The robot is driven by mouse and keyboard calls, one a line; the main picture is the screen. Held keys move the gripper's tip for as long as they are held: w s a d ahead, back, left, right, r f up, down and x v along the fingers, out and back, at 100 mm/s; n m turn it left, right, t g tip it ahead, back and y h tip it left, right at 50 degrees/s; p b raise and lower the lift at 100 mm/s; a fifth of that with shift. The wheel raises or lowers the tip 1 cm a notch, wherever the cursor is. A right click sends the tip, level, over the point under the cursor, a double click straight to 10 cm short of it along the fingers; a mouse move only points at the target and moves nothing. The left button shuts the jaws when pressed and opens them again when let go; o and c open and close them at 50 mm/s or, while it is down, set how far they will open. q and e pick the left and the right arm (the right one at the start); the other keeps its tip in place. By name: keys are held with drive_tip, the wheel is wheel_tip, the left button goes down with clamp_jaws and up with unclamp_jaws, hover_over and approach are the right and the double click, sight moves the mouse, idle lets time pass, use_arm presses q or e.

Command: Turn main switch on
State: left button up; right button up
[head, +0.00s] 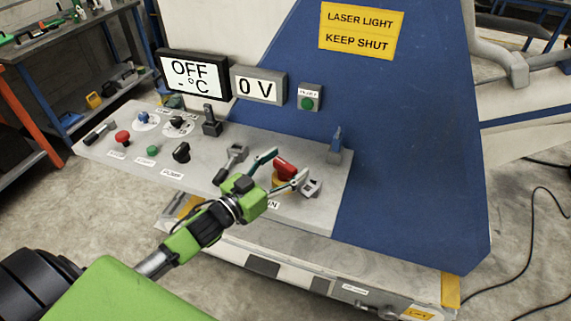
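The main switch (286,171) is a red handle on a yellow base, on the right part of the grey control panel. A label below it is partly hidden and shows the letters "IN". My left gripper (289,165) reaches in from the lower left. Its two fingers are spread, one on the left of the red handle and one on its right. I cannot tell whether they touch it. Part of the yellow base is hidden by the gripper. My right gripper is not in view.
The panel (108,152) also holds a red button (122,137), a green button (152,151), black knobs and levers. Displays read "OFF -°C" (191,76) and "0 V" (258,85). A blue wall (420,160) rises behind.

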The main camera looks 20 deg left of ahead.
use_arm(q)
drive_tip(key=v, duration=1.2)
